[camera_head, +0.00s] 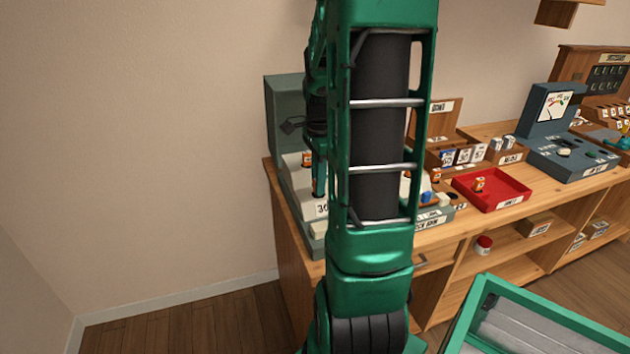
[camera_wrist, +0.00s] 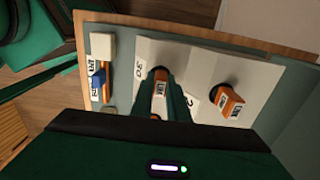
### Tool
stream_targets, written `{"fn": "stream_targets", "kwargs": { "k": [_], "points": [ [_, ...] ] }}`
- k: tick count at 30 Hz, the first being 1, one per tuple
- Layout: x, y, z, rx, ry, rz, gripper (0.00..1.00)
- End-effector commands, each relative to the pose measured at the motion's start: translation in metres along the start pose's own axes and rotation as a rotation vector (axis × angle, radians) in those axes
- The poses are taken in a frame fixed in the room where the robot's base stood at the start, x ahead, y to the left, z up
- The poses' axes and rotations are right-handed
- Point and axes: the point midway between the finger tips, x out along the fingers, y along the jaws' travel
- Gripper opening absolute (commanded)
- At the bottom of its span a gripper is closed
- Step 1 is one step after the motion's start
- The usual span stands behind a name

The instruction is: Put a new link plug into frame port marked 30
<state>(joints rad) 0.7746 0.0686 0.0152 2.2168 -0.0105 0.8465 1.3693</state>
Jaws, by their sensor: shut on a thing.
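My gripper (camera_wrist: 166,98) is shut on an orange link plug with a white label (camera_wrist: 160,88). The plug is at the dark port of the frame block marked 30 (camera_wrist: 140,68); I cannot tell how deep it sits. In the head view my teal fingers (camera_head: 319,190) point down at this block, above its 30 label (camera_head: 322,208), and the held plug is not clear there. A second orange plug (camera_wrist: 229,103) sits tilted in the neighbouring port to the right; it also shows in the head view (camera_head: 307,159), behind my fingers.
A blue piece (camera_wrist: 98,79) and a white block (camera_wrist: 102,46) are left of the port blocks. A red tray (camera_head: 480,203) holding an orange plug stands right on the wooden bench. A grey meter box (camera_head: 545,112) is farther right. My arm hides the bench's middle.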

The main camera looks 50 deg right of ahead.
Motion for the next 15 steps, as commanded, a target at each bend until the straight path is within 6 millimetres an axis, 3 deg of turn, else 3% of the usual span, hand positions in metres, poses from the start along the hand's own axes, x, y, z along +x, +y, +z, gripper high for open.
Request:
{"fn": "stream_targets", "kwargs": {
  "k": [11, 12, 14, 15],
  "points": [
    [0.0048, 0.0002, 0.0000, 0.000, 0.000, 0.000, 0.00],
    [0.0048, 0.0002, 0.0000, 0.000, 0.000, 0.000, 0.24],
    [0.0048, 0.0001, 0.0000, 0.000, 0.000, 0.000, 0.36],
    [0.0048, 0.0001, 0.0000, 0.000, 0.000, 0.000, 0.36]
  ]
}}
